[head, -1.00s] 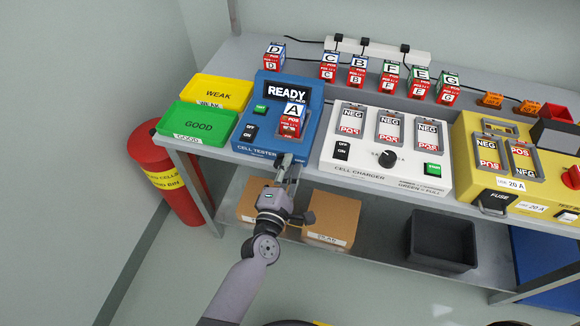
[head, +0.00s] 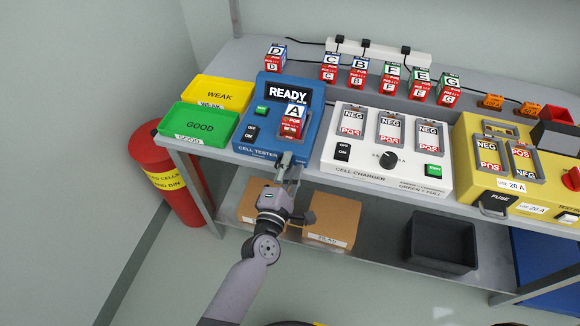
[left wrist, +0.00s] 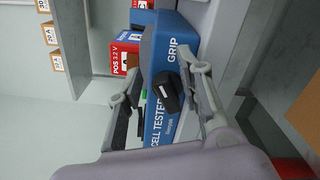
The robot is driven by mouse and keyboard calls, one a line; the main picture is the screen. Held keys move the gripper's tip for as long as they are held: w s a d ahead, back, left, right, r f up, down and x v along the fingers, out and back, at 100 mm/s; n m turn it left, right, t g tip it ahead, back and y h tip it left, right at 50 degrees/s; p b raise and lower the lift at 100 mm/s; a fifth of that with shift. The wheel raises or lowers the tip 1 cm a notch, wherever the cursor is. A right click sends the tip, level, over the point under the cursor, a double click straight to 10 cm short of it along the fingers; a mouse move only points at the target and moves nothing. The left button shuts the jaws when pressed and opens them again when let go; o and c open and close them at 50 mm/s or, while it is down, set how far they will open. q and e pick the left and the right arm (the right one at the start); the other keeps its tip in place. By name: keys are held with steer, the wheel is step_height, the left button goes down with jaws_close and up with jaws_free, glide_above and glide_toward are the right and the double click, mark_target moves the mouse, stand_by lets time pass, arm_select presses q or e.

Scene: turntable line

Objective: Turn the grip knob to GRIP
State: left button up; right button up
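The blue cell tester (head: 262,134) stands at the left part of the bench, its screen reading READY and a cell marked A (head: 291,122) in it. In the left wrist view, a black grip knob (left wrist: 168,91) with a white mark sits on the blue tester (left wrist: 158,55), below the word GRIP in larger letters. Smaller lettering by the knob is not legible. My left gripper (head: 288,160) is at the tester's front edge; its open fingers (left wrist: 165,100) stand either side of the knob, which is closer to the right finger. Contact cannot be told. My right gripper is not in view.
Green GOOD (head: 198,123) and yellow WEAK (head: 221,93) trays stand left of the tester. The white cell charger (head: 385,175) is close on its right. Boxes (head: 330,232) lie on the shelf below.

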mark_target(289, 168)
arm_select(q)
steer(key=shift+w+a, duration=0.1)
steer(key=shift+a, duration=0.15)
steer(key=shift+p+v, duration=0.4)
steer(key=shift+v, duration=2.45)
steer(key=v, duration=1.4)
steer(key=shift+s+d, duration=0.1)
steer(key=shift+s, duration=0.15)
steer(key=v, duration=1.2)
